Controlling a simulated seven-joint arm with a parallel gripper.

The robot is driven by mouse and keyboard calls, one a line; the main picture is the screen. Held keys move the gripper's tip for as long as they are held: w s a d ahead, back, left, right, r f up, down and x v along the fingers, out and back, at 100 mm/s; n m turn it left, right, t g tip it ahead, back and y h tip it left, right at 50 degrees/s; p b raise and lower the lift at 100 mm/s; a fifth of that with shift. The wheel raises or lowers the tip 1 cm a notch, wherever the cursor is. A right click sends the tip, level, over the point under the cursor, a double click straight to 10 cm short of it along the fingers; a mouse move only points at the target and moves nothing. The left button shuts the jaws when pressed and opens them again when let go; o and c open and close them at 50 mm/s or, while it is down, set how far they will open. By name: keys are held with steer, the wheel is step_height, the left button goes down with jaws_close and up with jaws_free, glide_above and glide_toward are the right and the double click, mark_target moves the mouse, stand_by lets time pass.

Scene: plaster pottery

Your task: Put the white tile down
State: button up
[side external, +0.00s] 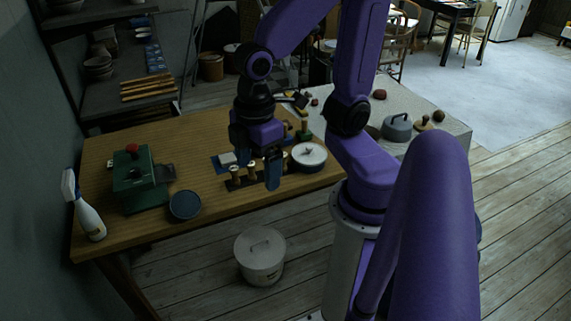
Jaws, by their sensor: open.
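A small white tile (227,158) lies on or against a flat blue piece (216,167) on the wooden table, left of my gripper. My gripper (257,170) is open above the table, pointing down. One blue finger shows clearly in front, and the other is partly hidden. I see nothing held between the fingers. The gripper overlaps the right part of this area in the picture, so the exact gap between it and the tile cannot be told.
A dark rack with wooden-handled tools (236,181) stands just below the gripper. A round white-topped pot (309,155) is to the right. A green box (138,180), blue dish (185,204) and spray bottle (87,212) stand left. Bare wood (190,133) lies behind.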

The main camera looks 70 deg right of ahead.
steer(key=s, duration=0.1)
steer(key=s+d, duration=0.1)
steer(key=s, duration=0.3)
steer(key=shift+s+d, duration=0.1)
steer(key=shift+d, duration=0.15)
stand_by(1.6)
